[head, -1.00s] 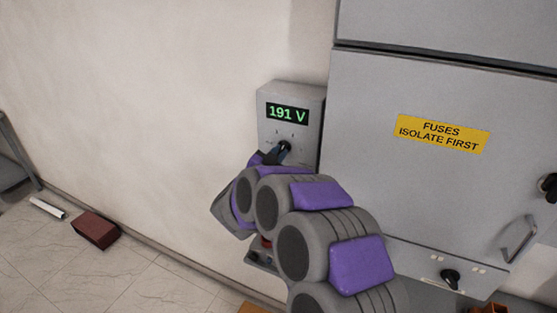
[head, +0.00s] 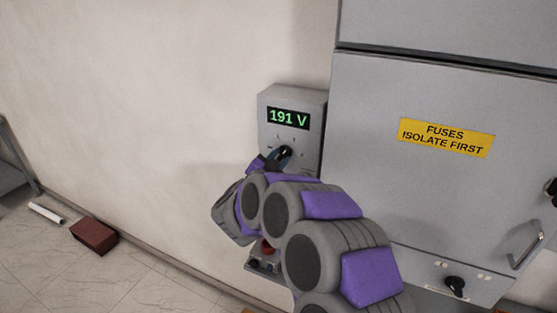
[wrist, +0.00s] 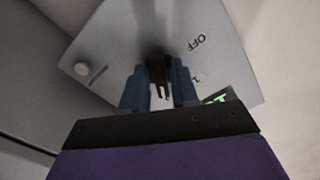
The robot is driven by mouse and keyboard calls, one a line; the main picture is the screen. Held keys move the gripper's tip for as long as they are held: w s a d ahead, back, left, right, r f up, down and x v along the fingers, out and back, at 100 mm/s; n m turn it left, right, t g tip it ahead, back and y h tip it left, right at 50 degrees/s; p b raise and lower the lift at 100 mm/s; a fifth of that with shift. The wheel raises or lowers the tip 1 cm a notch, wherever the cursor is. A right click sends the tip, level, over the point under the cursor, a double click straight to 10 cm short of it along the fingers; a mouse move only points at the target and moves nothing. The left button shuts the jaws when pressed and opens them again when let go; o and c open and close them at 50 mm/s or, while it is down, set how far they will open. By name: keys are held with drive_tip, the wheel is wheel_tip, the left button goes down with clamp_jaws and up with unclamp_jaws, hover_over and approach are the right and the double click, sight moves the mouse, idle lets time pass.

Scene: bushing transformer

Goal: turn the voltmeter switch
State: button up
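The voltmeter (head: 308,107) is a grey wall box with a green display reading 191 V. Its black switch (head: 285,152) sits below the display, with short marks around it. My gripper (head: 279,160) is at the switch, reaching up from below. In the wrist view, the two blue-grey fingers of my gripper (wrist: 160,85) stand close on both sides of the black switch (wrist: 158,68) and appear shut on it. The voltmeter's face (wrist: 125,35) looks tilted there, with OFF and 1 upside down. My arm hides part of the box's lower area.
A grey cabinet (head: 420,190) with a yellow fuse label (head: 446,137) stands close on the right. A small box with a red button (head: 267,250) is below the voltmeter, partly behind my arm. A dark red block (head: 94,237) lies on the floor at left. The wall at left is bare.

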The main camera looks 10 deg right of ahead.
drive_tip(key=shift+o, duration=1)
drive_tip(key=shift+s+r, duration=0.1)
drive_tip(key=shift+a, duration=0.1)
drive_tip(key=v, duration=1.7)
drive_tip(key=shift+p, duration=0.35)
drive_tip(key=shift+a, duration=0.15)
